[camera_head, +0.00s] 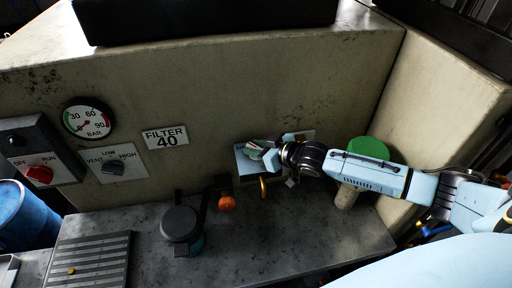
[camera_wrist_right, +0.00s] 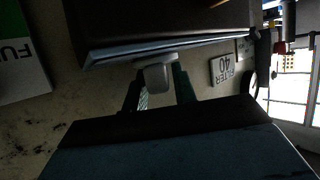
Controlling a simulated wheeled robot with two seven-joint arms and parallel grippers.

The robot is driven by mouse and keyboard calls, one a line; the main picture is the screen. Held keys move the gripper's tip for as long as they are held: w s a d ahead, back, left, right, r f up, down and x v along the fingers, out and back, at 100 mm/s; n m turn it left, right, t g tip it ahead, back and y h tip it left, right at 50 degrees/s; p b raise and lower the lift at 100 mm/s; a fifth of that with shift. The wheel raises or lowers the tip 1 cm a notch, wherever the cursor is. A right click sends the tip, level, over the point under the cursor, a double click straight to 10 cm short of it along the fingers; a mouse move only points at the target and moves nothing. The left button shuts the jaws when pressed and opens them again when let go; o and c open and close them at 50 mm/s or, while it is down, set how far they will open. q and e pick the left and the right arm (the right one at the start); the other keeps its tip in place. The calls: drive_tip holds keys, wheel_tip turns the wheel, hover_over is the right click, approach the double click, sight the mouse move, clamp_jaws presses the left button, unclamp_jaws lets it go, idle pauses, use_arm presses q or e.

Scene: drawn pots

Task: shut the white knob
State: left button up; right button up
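The pale knob (camera_wrist_right: 157,77), which looks grey-white in the dim light, sticks out from a panel (camera_wrist_right: 120,54) in the right wrist view. My right gripper (camera_wrist_right: 160,82) has one finger on each side of the knob. The fingers are apart, with what looks like a narrow gap beside the knob; contact is not clear. My left gripper is not in view.
An orange knob (camera_head: 226,202) and a dark canister (camera_head: 181,224) are below. A green cap (camera_head: 368,147) stands behind my right arm.

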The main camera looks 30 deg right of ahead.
drive_tip(key=shift+o, duration=1.1)
drive_tip(key=shift+s, duration=0.1)
drive_tip(key=v, duration=1.3)
drive_tip(key=shift+s+d, duration=0.1)
drive_tip(key=shift+d, duration=0.05)
